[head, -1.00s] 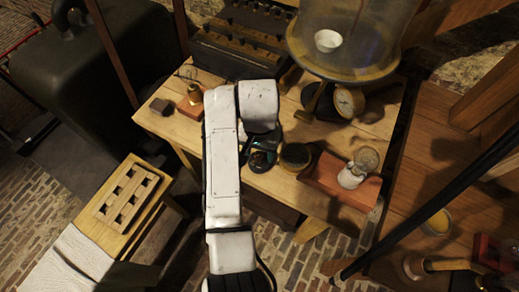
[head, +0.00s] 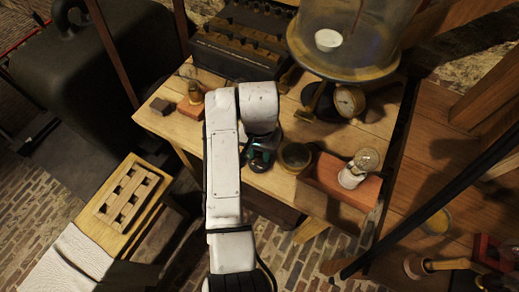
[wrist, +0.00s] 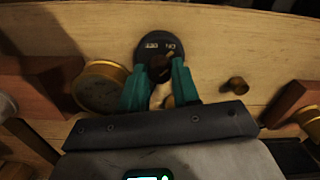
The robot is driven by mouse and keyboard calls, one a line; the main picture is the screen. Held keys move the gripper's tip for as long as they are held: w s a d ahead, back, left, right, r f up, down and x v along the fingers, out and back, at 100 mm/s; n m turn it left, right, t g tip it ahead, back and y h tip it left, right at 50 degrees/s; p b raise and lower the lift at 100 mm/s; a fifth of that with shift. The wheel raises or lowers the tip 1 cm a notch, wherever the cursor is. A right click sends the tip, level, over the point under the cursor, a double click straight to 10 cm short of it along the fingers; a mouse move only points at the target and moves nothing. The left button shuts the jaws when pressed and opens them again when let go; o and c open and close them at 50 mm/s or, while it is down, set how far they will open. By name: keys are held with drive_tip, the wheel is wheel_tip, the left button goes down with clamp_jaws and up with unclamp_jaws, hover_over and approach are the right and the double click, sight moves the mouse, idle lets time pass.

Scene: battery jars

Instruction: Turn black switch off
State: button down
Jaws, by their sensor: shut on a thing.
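The black switch (wrist: 148,54) is a round black disc on the wooden bench, seen in the wrist view. It has white lettering on its face, OFF on the left and ON on the right, and a dark knob in its middle. My gripper (wrist: 161,70) has teal fingers shut on the switch's knob, one on each side. The fingers cover the lower part of the disc. In the head view my gripper (head: 262,156) is low over the bench's front part, and my arm hides most of the switch.
A round brass-rimmed item (head: 295,156) stands close to the right of my gripper. Further right, a bulb (head: 366,160) is on a reddish block (head: 340,183). A bell jar (head: 350,45) and a gauge (head: 349,101) stand behind.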

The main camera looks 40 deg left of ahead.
drive_tip(key=shift+r+n+p, duration=0.15)
drive_tip(key=shift+n+p, duration=0.25)
drive_tip(key=shift+p, duration=0.05)
drive_tip(key=shift+w+r+n+p, duration=0.1)
drive_tip(key=shift+n+p, duration=0.85)
drive_tip(key=shift+n, duration=0.05)
drive_tip(key=n+p, duration=0.3)
drive_tip(key=n, duration=0.2)
drive_tip(key=n+p, duration=0.1)
drive_tip(key=n, duration=0.5)
drive_tip(key=n+p, duration=0.1)
drive_tip(key=n, duration=0.3)
drive_tip(key=c, duration=0.8)
unclamp_jaws()
drive_tip(key=shift+f, duration=0.2)
